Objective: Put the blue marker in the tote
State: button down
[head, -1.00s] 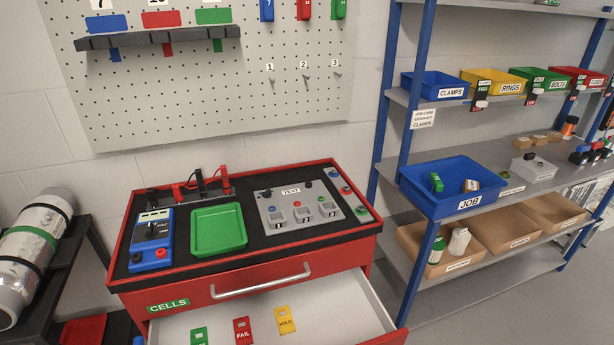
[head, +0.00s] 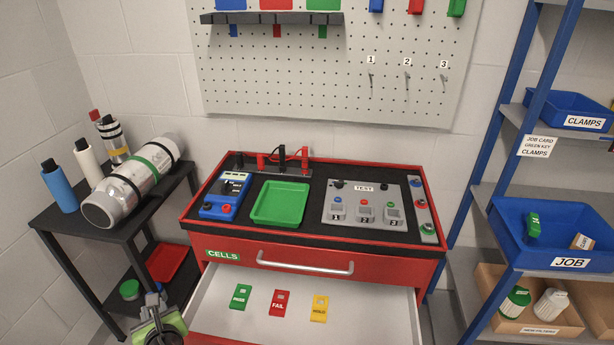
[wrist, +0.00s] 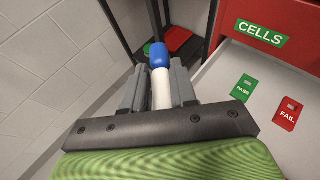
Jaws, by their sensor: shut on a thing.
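My gripper (wrist: 160,85) is shut on the blue marker (wrist: 161,92), which has a white body and a blue cap pointing away from my wrist. In the head view my gripper (head: 158,312) is low at the left, beside the open drawer; I cannot make out the marker clearly there. The blue tote labelled JOB (head: 535,252) stands on the shelf at the right, well apart from my gripper. A green item (head: 533,225) and a small brown-and-white box (head: 582,242) are in it.
The open CELLS drawer (head: 225,325) of the red cabinet holds PASS, FAIL and HOLD tags. A black side table (head: 110,205) with a cylinder and several bottles stands at the left.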

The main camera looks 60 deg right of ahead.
aim_at(558, 239)
jog(key=k+l+u, duration=0.15)
jog(key=k, duration=0.35)
jog(key=k+l+u, duration=0.1)
jog(key=k+l, duration=0.2)
jog(key=k, duration=0.15)
jog(key=k+l+u, duration=0.15)
jog(key=k, duration=0.35)
